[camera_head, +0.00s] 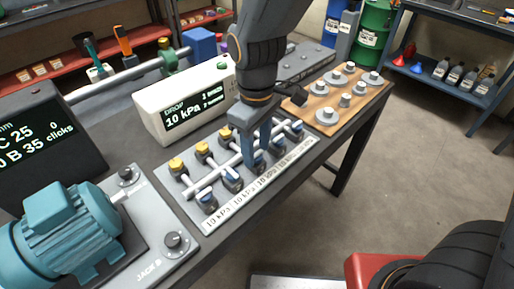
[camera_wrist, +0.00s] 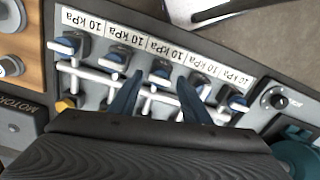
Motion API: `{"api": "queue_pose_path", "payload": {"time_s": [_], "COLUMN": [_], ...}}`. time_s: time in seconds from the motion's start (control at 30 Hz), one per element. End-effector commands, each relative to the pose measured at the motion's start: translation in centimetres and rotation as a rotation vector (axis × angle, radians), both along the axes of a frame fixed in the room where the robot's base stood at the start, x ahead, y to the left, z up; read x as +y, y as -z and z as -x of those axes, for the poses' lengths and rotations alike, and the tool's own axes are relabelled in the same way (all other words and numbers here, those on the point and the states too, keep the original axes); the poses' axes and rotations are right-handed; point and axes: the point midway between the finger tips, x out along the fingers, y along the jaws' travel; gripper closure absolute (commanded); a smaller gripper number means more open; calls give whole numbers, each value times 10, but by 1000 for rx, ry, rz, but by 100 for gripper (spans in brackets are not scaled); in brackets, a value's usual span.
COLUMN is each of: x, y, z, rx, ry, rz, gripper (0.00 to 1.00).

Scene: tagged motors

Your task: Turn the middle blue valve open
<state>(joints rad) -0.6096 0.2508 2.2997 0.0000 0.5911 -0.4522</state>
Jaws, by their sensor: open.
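The valve panel (camera_head: 190,208) carries a front row of several blue-handled valves and a back row of yellow ones along white pipes. The middle blue valve (camera_wrist: 160,69) sits between my fingertips in the wrist view. In the head view, my fingers partly hide it. My gripper (camera_head: 257,157) points down over the front row, with its two blue fingers apart; it also shows in the wrist view (camera_wrist: 160,79). The fingers straddle the valve's handle, one on each side. I cannot tell whether either finger touches it.
Neighbouring blue valves stand close on both sides, such as one on the left (camera_head: 232,180). A white display box (camera_head: 185,105) reading 10 kPa stands behind. A teal motor (camera_head: 65,228) is at the left, a wooden board (camera_head: 312,105) with metal pieces at the right.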

Motion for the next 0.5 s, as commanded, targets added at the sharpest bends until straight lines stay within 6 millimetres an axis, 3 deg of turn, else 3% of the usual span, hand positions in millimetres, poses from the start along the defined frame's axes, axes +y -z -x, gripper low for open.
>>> {"api": "queue_pose_path", "payload": {"time_s": [0.37, 0.5], "x": [0, 0], "y": [7, 7], "z": [0, 0], "rx": [0, 0], "ry": [1, 1], "rz": [0, 0], "gripper": [57, 79]}}
